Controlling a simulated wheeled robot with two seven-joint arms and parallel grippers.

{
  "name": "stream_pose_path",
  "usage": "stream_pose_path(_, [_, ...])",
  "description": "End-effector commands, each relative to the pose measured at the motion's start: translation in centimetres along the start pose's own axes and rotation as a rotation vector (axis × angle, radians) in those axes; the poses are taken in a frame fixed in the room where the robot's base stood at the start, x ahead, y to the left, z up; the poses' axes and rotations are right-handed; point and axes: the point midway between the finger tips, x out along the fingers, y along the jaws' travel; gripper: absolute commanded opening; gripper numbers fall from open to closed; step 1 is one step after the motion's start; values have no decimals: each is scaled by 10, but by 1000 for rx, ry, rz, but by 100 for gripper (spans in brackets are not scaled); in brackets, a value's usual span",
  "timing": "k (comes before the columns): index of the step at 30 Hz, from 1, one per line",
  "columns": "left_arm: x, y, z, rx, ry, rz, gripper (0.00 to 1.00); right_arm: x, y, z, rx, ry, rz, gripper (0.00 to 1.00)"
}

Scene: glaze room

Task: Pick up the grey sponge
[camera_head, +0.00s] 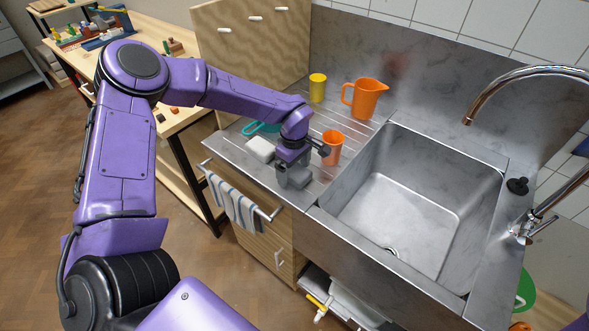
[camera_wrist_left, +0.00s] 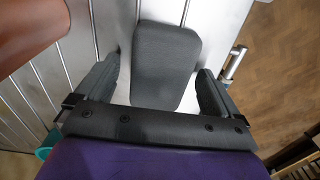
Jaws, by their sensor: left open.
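The grey sponge (camera_wrist_left: 166,62) shows in the left wrist view as a dark grey rounded block on the ribbed metal drainer. My left gripper (camera_wrist_left: 158,85) is open, with one finger on each side of the sponge's near part and a visible gap at each side. In the head view my left gripper (camera_head: 293,178) points down over the drainer, just left of the sink. There the gripper mostly hides the sponge, and I cannot clearly separate the two. My right gripper is not in view.
An orange cup (camera_head: 332,147) stands close right of the gripper. A whitish block (camera_head: 260,149) and a teal item (camera_head: 262,127) lie to its left. An orange jug (camera_head: 366,98) and yellow cup (camera_head: 318,88) stand behind. A towel (camera_head: 236,203) hangs in front. The sink (camera_head: 420,215) is empty.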

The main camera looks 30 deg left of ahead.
Motion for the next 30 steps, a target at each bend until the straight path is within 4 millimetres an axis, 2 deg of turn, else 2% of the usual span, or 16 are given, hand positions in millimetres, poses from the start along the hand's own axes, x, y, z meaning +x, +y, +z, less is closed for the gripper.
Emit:
stream_pose_path(7, [5,1,1,2,1,1,96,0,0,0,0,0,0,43])
stream_pose_path(8, [5,1,1,2,1,1,89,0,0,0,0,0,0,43])
stream_pose_path(12, [4,1,1,2,1,1,44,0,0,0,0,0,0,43])
stream_pose_path(13, [4,1,1,2,1,1,41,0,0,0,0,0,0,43])
stream_pose_path(23, [1,2,1,3,0,2,41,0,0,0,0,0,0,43])
stream_pose_path(26, [-9,2,1,1,0,4,41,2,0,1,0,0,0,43])
stream_pose_path(29, [-28,2,2,3,-1,7,41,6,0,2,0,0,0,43])
stream_pose_path(30, [-36,-2,10,7,-1,7,41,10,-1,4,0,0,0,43])
